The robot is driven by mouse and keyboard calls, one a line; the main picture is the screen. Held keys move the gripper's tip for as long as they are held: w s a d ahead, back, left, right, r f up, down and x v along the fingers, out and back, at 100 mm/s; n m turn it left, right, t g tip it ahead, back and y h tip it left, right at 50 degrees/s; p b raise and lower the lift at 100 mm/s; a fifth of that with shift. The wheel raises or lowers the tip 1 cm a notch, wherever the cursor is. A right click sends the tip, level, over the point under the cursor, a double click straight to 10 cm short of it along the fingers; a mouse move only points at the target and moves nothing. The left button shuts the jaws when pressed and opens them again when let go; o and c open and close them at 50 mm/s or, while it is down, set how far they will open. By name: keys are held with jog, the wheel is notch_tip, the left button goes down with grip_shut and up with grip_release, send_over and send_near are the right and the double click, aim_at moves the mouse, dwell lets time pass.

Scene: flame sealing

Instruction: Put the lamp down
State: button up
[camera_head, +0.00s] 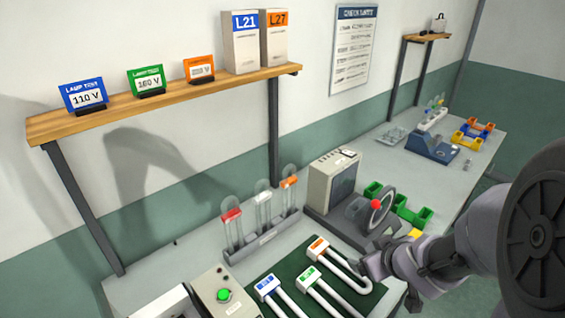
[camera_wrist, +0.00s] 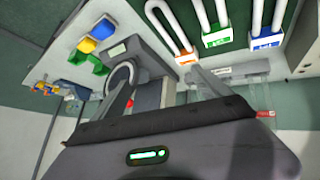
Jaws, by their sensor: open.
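Three U-shaped lamps lie on the dark green mat (camera_head: 272,303): one with an orange base (camera_head: 319,247), one with a green base (camera_head: 306,277) and one with a blue base (camera_head: 267,287). In the wrist view the orange-based lamp (camera_wrist: 186,58), green-based lamp (camera_wrist: 216,39) and blue-based lamp (camera_wrist: 265,42) show at the top right. My gripper (camera_head: 368,265) is by the bend of the orange-based lamp's tube. In the wrist view its fingers (camera_wrist: 160,83) are spread with no lamp between them. I cannot tell whether a finger touches the tube.
A rack (camera_head: 265,243) with upright lamps stands behind the mat. A grey machine (camera_head: 333,180) and a wheel-like device with a red knob (camera_head: 376,205) stand beyond my gripper. Green bins (camera_head: 411,211) are farther right. A control box with a green button (camera_head: 223,295) is left of the mat.

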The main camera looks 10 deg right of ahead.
jog(key=s+a+f+n+g+y+p, duration=0.1)
jog(key=s+a+f+n+y+p, duration=0.1)
jog(key=s+a+f+n+y, duration=0.3)
jog(key=m+b, duration=0.1)
jog(key=b, duration=0.5)
send_near(310, 276)
jog(key=shift+y, duration=0.4)
jog(key=x, duration=0.5)
jog(key=shift+s+d+f, duration=0.1)
jog(key=shift+s+f, duration=0.15)
jog(key=shift+s, duration=0.1)
jog(key=b+x, duration=0.2)
jog(key=x, duration=0.3)
jog(key=shift+w+f, duration=0.2)
jog(key=shift+w, duration=0.25)
jog(key=shift+r, duration=0.15)
jog(key=c, duration=1.8)
